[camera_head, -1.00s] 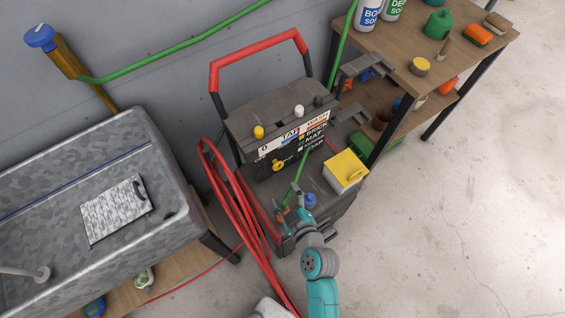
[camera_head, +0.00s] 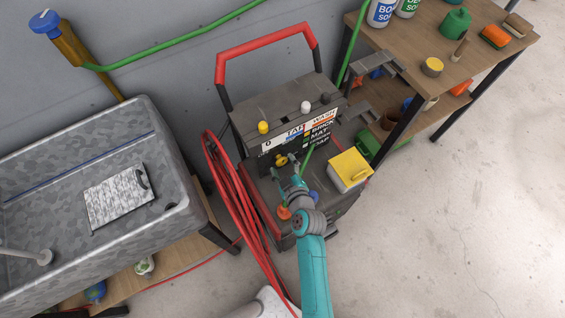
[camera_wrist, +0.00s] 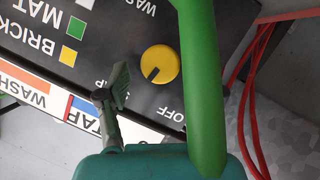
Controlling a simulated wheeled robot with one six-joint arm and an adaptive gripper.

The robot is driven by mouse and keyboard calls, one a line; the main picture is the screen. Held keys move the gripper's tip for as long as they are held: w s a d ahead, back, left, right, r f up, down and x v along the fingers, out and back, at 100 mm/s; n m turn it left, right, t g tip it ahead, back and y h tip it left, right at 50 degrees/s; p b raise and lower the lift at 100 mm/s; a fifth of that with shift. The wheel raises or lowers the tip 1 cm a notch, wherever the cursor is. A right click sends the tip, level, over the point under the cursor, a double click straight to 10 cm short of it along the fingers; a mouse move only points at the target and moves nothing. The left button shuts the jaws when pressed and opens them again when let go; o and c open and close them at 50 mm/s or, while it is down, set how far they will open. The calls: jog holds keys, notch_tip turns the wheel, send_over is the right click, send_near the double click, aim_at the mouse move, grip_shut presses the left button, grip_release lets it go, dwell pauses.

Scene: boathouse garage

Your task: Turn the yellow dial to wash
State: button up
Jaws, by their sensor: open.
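The yellow dial (camera_head: 281,160) is on the dark front panel of the pressure washer (camera_head: 282,112). In the wrist view the dial (camera_wrist: 160,64) shows whole, with a dark notch toward the lower left. Upside-down OFF lettering lies below right of it; TAP and WASH labels (camera_wrist: 30,92) are at lower left. My gripper (camera_head: 285,167) is open and empty, close in front of the panel. In the wrist view one grey-green finger stands left of the dial, apart from it in the picture; the other finger is not clearly visible. Contact cannot be told.
A green hose (camera_wrist: 203,85) crosses close in front, right of the dial. Red hose loops (camera_head: 228,180) hang at the washer's left. A yellow-lidded box (camera_head: 349,168) sits at its right. A grey sink (camera_head: 165,150) stands left, a wooden table (camera_head: 480,65) right.

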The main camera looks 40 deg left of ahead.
jog(key=shift+w+a+f, duration=0.2)
jog(key=shift+w+a, duration=0.15)
jog(key=shift+a, duration=0.2)
jog(key=c, duration=1.1)
jog(key=m+g, duration=0.1)
jog(key=m, duration=0.1)
jog(key=m+g, duration=0.1)
jog(key=m, duration=0.1)
jog(key=shift+w+d+r+g+y, duration=0.1)
jog(key=shift+w+g+y, duration=0.2)
jog(key=shift+y, duration=0.1)
jog(key=m+g+y, duration=0.1)
jog(key=m+g, duration=0.1)
jog(key=m, duration=0.2)
jog(key=shift+w+g, duration=0.1)
jog(key=shift+g, duration=0.3)
jog(key=shift+d, duration=0.1)
